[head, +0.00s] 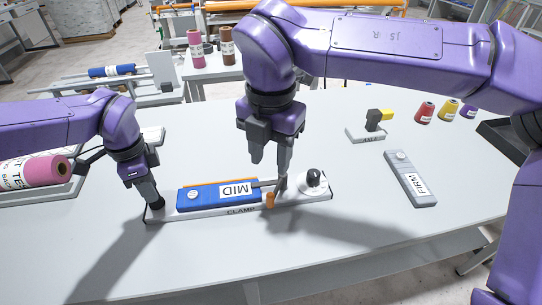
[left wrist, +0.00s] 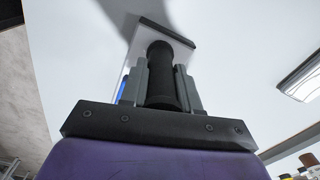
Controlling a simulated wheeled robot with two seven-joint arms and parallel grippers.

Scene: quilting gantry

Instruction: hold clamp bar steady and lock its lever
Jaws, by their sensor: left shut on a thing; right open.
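The clamp (head: 240,210) is a long white base labelled CLAMP. It carries a blue bar (head: 205,199) marked MID. A thin lever with an orange end (head: 270,200) lies near the bar's right end, and a black knob (head: 313,178) stands on the base's right end. My left gripper (head: 154,203) is shut on a black upright handle at the base's left end; the handle (left wrist: 161,75) shows between the fingers in the left wrist view. My right gripper (head: 270,172) is open, its fingers pointing down just above and behind the lever; I cannot tell whether they touch it.
A grey bar marked FIRM (head: 411,180) lies to the right. Behind it stands a small block with a black and yellow top (head: 374,120). Thread spools (head: 425,112) stand at the back right. A pink roll (head: 35,171) lies at the left. The table's front is clear.

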